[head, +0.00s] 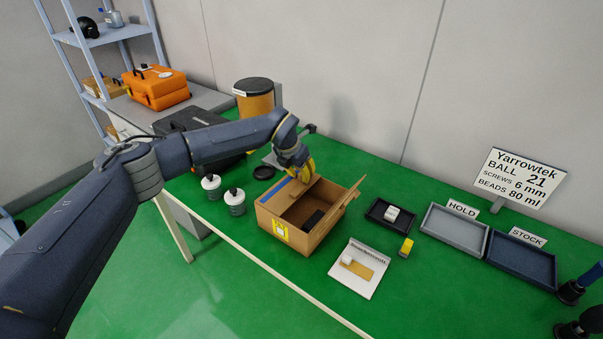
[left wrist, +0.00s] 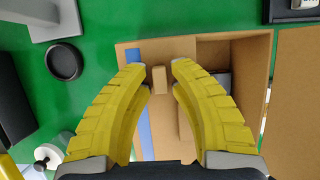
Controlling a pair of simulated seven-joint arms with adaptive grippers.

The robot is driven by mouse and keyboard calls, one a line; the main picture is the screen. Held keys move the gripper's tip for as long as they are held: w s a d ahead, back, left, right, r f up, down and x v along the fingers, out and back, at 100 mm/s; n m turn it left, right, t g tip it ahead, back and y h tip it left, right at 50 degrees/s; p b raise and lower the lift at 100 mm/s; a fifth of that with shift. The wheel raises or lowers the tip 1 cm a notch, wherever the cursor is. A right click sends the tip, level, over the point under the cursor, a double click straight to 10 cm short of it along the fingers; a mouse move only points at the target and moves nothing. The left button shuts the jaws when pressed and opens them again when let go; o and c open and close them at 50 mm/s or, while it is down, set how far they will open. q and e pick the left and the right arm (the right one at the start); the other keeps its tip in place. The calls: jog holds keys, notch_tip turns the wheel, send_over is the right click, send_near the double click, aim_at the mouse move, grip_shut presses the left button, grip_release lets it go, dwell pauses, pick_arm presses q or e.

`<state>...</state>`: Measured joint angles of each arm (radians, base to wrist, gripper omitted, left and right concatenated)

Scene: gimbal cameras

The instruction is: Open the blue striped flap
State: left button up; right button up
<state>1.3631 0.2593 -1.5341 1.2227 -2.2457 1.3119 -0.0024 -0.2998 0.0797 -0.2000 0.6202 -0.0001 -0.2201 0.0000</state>
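An open-topped cardboard box (head: 287,237) stands on the green table. The flap with the blue stripe (head: 279,190) is on its left side, partly covered by my left gripper (head: 300,172). In the left wrist view, the blue stripe (left wrist: 145,137) runs along the flap, and a small cardboard tab (left wrist: 159,79) stands between the fingertips of my left gripper (left wrist: 160,68). The yellow fingers are apart, with a visible gap on each side of the tab. The flap appears to lie flat over part of the opening.
The box's right flap (head: 346,205) is raised outward. A dark object (head: 313,220) lies inside. Two white jars (head: 235,202) stand left of the box; a printed sheet (head: 358,269), small black tray (head: 390,214) and yellow item (head: 406,247) lie to the right.

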pick_arm(q)
grip_shut()
jog(key=shift+w+a+r, duration=0.1)
jog(key=shift+r, duration=0.05)
dwell(0.9)
